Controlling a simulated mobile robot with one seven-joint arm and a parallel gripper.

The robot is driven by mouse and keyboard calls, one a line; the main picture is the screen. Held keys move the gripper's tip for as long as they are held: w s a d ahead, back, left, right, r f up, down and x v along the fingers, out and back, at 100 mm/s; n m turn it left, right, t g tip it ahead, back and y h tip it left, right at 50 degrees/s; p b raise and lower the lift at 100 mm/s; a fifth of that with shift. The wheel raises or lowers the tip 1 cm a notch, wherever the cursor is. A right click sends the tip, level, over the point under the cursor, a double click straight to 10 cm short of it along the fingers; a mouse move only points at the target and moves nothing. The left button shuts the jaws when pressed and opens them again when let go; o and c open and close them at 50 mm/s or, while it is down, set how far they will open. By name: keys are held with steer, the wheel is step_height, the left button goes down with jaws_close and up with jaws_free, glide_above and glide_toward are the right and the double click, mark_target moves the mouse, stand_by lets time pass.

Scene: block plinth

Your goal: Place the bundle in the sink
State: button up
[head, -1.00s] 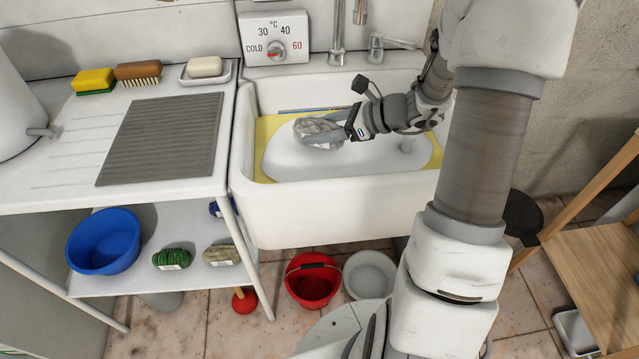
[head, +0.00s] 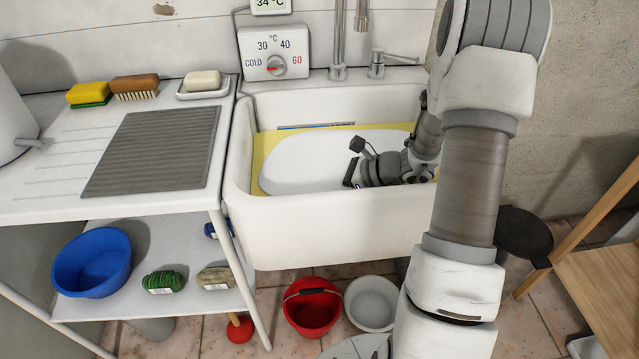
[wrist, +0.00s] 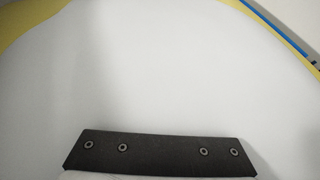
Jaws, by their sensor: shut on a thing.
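The white sink (head: 330,228) stands in the middle of the head view, with a smooth, opaque white surface (head: 305,160) inside it that looks like cloudy liquid. My gripper (head: 350,178) is low in the sink, its front end at that surface. Its fingertips are hidden. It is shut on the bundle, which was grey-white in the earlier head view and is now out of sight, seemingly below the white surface. In the wrist view a dark bolted bar of my gripper (wrist: 160,155) lies across the bottom, over the plain white surface.
A yellow band (head: 262,150) edges the white surface. Taps (head: 340,45) and a temperature dial (head: 275,55) are behind the sink. The draining board (head: 150,150) is at left, with a sponge (head: 88,93), brush (head: 135,86) and soap (head: 202,80).

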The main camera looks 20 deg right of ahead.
mark_target(335, 178)
steer(key=shift+r, duration=0.1)
steer(key=shift+f, duration=0.2)
steer(key=o, duration=1.5)
steer(key=shift+r, duration=0.1)
steer(key=shift+r, duration=0.25)
steer(key=p+v, duration=0.2)
steer(key=v, duration=0.5)
steer(key=shift+s+d+p, duration=0.15)
steer(key=shift+d+p, duration=0.1)
steer(key=shift+p, duration=0.05)
